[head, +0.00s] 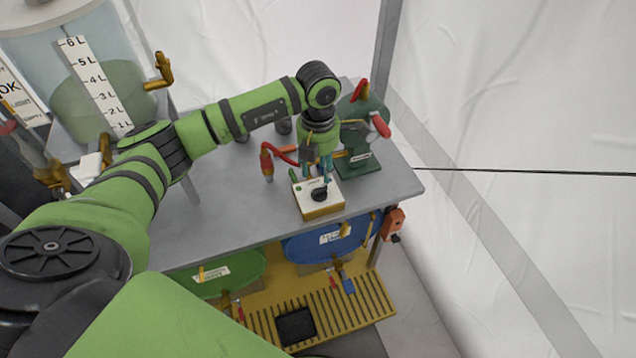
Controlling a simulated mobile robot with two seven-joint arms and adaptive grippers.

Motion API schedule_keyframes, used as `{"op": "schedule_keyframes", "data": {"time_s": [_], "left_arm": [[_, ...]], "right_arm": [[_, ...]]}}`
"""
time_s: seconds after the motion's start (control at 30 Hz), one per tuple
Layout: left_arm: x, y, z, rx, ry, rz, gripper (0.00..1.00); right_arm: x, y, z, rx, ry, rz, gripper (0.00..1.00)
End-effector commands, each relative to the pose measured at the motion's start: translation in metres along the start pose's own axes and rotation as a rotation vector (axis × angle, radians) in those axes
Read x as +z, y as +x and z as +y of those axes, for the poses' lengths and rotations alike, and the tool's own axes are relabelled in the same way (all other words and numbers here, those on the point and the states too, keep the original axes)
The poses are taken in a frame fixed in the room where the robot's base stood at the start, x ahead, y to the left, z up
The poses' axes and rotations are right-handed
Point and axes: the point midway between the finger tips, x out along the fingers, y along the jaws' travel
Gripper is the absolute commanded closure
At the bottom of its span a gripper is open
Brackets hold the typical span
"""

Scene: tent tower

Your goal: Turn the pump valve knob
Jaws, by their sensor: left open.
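A small box (319,209) with a white top and yellow side stands on the grey table near its front edge. A black round knob (319,195) sits on its top face, with a small green mark at the box's upper left. My left gripper (318,175) reaches down from above with its teal fingers open, just over the knob. I cannot tell whether the fingertips touch it. The gripper hides the back part of the box top. My right gripper is not in view.
A dark green device (362,150) with red handles stands close behind the gripper. A red hose piece (267,163) is left of the box. A clear tank (95,90) with a litre scale is at left. Blue (310,248) and green (222,275) containers sit below the grey tabletop (235,215).

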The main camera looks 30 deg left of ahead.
Motion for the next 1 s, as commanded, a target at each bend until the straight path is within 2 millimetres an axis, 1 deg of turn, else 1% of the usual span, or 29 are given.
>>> {"op": "schedule_keyframes", "data": {"time_s": [0.2, 0.4, 0.57, 0.8, 0.87, 0.9, 0.93, 1.0], "left_arm": [[-0.002, 0.03, 0.0, 0.002, -0.001, 0.009, 0.56], [-0.001, 0.057, -0.001, 0.0, 0.001, 0.007, 0.56], [-0.001, 0.066, 0.0, 0.002, 0.001, 0.004, 0.56], [-0.001, 0.067, 0.0, 0.001, 0.002, 0.003, 0.56], [-0.001, 0.067, 0.0, 0.001, 0.002, 0.003, 0.8], [-0.001, 0.067, 0.0, 0.001, 0.002, 0.003, 0.96], [-0.001, 0.067, 0.0, 0.001, 0.002, 0.003, 1.0], [-0.001, 0.067, 0.0, 0.001, 0.002, 0.003, 1.0]], "right_arm": [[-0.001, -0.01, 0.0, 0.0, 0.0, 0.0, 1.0], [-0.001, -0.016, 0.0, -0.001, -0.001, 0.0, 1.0], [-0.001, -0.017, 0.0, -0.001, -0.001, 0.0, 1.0], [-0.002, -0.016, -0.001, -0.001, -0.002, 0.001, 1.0], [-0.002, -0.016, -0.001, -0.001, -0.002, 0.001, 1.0], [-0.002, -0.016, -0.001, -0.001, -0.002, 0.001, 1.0], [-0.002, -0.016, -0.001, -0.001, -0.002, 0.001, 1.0], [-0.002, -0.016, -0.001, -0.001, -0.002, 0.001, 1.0]]}}
